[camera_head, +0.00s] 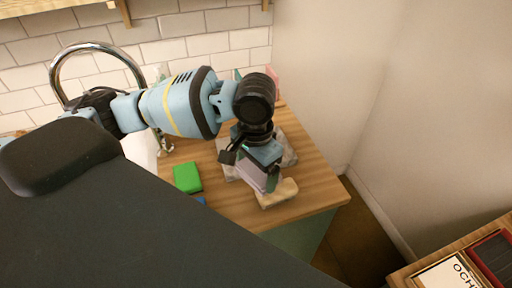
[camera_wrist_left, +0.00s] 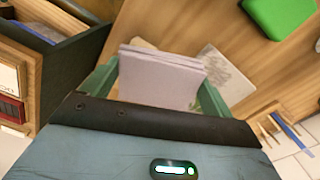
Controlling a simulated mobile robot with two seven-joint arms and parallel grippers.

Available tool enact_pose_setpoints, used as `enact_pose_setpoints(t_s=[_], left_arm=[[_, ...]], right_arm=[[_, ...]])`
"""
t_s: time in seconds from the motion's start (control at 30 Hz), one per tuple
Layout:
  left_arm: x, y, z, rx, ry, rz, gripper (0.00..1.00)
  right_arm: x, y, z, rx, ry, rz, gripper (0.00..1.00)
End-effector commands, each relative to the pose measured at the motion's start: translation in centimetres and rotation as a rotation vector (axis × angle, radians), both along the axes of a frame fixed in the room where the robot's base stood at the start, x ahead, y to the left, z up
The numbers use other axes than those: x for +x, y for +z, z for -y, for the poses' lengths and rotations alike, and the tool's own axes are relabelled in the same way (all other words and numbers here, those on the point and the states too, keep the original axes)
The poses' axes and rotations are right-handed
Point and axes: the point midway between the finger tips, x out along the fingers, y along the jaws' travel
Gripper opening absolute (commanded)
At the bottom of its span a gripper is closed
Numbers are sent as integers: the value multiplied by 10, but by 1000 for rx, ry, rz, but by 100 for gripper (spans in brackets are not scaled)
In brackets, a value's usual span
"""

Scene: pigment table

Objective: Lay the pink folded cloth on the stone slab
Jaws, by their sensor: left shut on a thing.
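The pale pink folded cloth (camera_head: 252,174) is in my left gripper (camera_head: 260,170). In the left wrist view the folded cloth (camera_wrist_left: 160,76) stands on edge between the two green fingers, its layers showing along the top. The gripper is shut on it. The grey stone slab (camera_head: 289,150) lies on the wooden table under and behind the gripper, partly hidden by it. The slab (camera_wrist_left: 226,72) also shows beyond the cloth in the left wrist view. I cannot tell whether the cloth touches the slab. My right gripper is not in view.
A green block (camera_head: 187,178) lies on the wooden table left of the slab, with a small blue thing (camera_head: 201,200) near it. A tan block (camera_head: 278,194) lies at the slab's front. A chrome tap (camera_head: 70,50) is behind. A wall stands at the right.

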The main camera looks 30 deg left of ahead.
Motion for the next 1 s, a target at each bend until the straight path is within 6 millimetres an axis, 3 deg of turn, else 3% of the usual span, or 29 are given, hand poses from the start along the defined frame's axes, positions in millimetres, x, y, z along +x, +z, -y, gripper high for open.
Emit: enact_pose_setpoints(t_s=[0.7, 1.0], left_arm=[[-36, 0, -35, -13, -1357, 5, 65], [-48, 2, -46, -4, -1824, 4, 65]], right_arm=[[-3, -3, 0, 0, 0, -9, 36], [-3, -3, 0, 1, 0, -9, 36]])
